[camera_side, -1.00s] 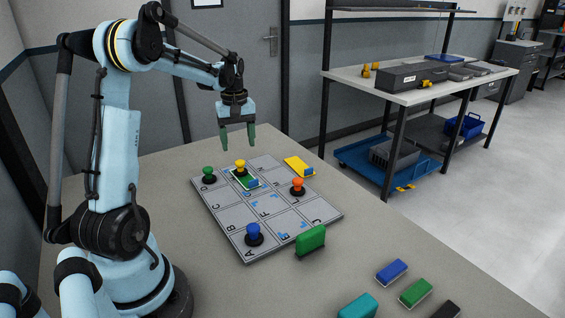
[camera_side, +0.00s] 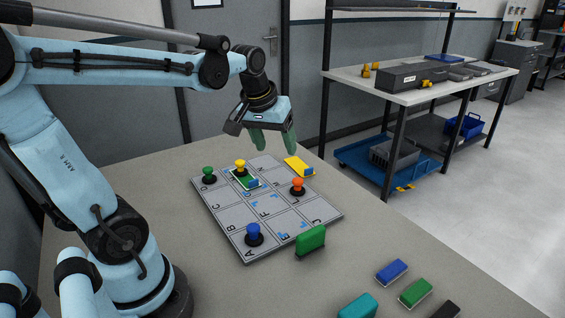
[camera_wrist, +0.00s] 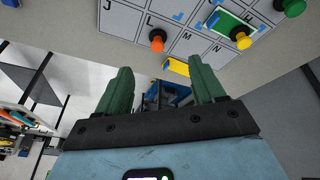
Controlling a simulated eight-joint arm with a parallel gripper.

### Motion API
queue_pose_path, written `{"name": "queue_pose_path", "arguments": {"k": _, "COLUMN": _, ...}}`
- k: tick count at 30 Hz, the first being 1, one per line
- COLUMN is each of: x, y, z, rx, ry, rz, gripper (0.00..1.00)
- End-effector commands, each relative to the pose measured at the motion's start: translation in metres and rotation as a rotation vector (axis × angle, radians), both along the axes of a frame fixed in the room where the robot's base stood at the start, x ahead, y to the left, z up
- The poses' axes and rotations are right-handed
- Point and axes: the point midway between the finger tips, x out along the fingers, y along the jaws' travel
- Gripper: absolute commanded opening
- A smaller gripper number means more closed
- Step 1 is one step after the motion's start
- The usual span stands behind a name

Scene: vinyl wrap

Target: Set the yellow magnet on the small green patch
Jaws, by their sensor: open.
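The yellow magnet (camera_side: 240,165) is a knob on a dark round base, upright on the grey lettered board (camera_side: 268,222). A small green patch with a pale border (camera_side: 243,183) lies on the board at the magnet's base. The wrist view also shows the yellow magnet (camera_wrist: 241,38) and the green patch (camera_wrist: 226,21). The magnet's base covers part of the patch or its edge; I cannot tell exactly how they overlap. My gripper (camera_side: 275,143) is open and empty, raised above and behind the board's far edge. Its green fingers show in the wrist view (camera_wrist: 160,72).
Green (camera_side: 208,172), orange (camera_side: 297,185) and blue (camera_side: 254,233) magnets stand on the board. A small blue piece (camera_side: 253,183) lies at the patch's corner. Several blocks lie at front right.

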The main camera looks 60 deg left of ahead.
Motion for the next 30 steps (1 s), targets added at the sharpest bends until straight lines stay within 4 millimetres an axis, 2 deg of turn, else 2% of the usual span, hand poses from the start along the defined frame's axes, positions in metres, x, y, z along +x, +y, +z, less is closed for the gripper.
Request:
{"name": "queue_pose_path", "arguments": {"k": 1, "x": -0.007, "y": -0.02, "z": -0.003, "rx": 0.021, "ry": -0.03, "rz": -0.08, "gripper": 0.68}}
{"name": "queue_pose_path", "arguments": {"k": 6, "x": -0.026, "y": -0.07, "z": -0.014, "rx": 0.095, "ry": -0.135, "rz": -0.325, "gripper": 0.68}}
{"name": "queue_pose_path", "arguments": {"k": 12, "x": -0.042, "y": -0.103, "z": -0.028, "rx": 0.153, "ry": -0.222, "rz": -0.508, "gripper": 0.68}}
{"name": "queue_pose_path", "arguments": {"k": 17, "x": -0.046, "y": -0.111, "z": -0.032, "rx": 0.169, "ry": -0.248, "rz": -0.557, "gripper": 0.68}}
{"name": "queue_pose_path", "arguments": {"k": 30, "x": -0.046, "y": -0.11, "z": -0.032, "rx": 0.17, "ry": -0.248, "rz": -0.556, "gripper": 0.68}}
